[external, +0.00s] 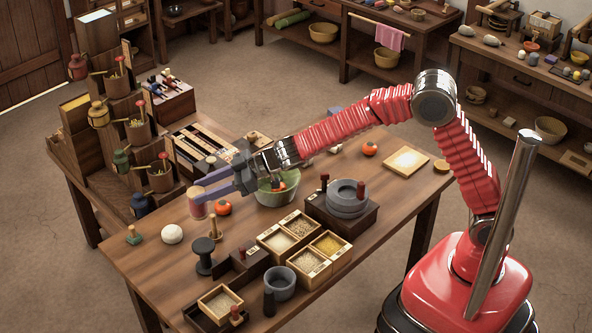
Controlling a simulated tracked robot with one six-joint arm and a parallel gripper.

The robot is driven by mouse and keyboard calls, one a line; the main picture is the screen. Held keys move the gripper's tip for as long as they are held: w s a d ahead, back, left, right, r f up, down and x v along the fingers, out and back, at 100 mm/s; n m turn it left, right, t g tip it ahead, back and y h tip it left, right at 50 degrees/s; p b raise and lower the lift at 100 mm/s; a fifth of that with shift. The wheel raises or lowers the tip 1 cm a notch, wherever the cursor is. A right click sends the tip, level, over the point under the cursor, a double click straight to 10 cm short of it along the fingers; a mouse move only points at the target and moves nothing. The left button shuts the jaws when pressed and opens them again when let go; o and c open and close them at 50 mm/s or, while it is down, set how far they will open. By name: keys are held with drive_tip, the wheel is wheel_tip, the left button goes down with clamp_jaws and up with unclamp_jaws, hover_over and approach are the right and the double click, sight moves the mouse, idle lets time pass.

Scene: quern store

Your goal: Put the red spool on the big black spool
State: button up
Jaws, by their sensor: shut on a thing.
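The red spool (197,209), reddish with pale ends, is between the blue-violet fingers of my gripper (198,195). My gripper is shut on it, and the fingers hide part of it. The big black spool (204,257) stands upright on the table, below the red spool in the picture and apart from it. Its wide top looks bare. The exact height of the red spool above the table is hard to tell from this view.
An orange-red fruit (223,208) and a white ball (172,234) lie near the gripper. A green bowl (277,192), grain boxes (303,243) and a grey mortar (280,283) stand to the right. Stepped shelves (112,150) rise behind.

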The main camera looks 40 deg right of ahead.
sight(205, 212)
drive_tip(key=shift+s+a+r+n+g, duration=0.1)
drive_tip(key=shift+s+a+n+g, duration=0.15)
drive_tip(key=shift+a+n+g, duration=0.2)
drive_tip(key=shift+s+f, duration=0.15)
drive_tip(key=shift+f, duration=0.1)
drive_tip(key=shift+m, duration=0.25)
drive_tip(key=shift+t, duration=0.25)
drive_tip(key=shift+f, duration=3.2)
drive_tip(key=shift+f, duration=1.85)
drive_tip(key=shift+f, duration=0.1)
